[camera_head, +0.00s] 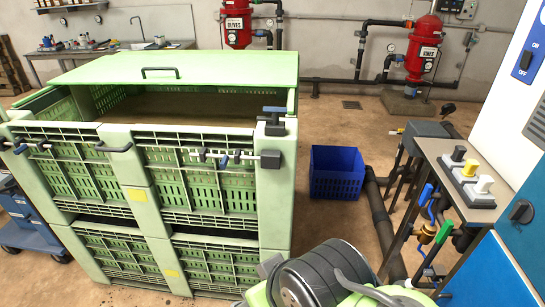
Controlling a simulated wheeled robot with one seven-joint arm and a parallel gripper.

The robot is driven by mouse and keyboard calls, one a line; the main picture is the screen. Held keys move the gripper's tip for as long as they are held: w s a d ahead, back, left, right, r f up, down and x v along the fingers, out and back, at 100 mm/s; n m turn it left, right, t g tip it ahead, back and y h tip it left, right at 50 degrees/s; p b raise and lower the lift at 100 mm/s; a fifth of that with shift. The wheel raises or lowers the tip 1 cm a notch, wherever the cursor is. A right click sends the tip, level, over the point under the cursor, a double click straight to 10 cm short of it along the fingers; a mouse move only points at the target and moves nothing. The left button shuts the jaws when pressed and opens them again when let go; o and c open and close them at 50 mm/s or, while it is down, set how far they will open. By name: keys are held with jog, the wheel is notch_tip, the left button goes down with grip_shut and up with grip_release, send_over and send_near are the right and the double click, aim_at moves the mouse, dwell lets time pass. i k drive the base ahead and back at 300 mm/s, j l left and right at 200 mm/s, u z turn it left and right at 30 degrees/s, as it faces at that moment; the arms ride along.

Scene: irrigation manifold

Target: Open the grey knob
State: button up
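No knob is plainly mid-grey in this view. A small panel on the metal bench at the right carries three knobs in a row: a black knob (458,153), a yellow knob (470,167) and a whitish knob (484,185), which may be pale grey. A dark grey round knob (521,211) sits on the teal cabinet front at the right edge. I cannot tell which of these is the grey knob, nor how far any is turned. My gripper is not visible.
A large green crate (137,195) stands at the left. A blue bin (336,173) sits on the floor beyond. Pipes, with blue and green-handled valves, run below the metal bench (452,150). Red filter tanks (424,48) stand at the back wall. Some brown floor is clear.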

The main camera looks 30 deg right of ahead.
aim_at(428, 272)
jog(key=z, duration=2.75)
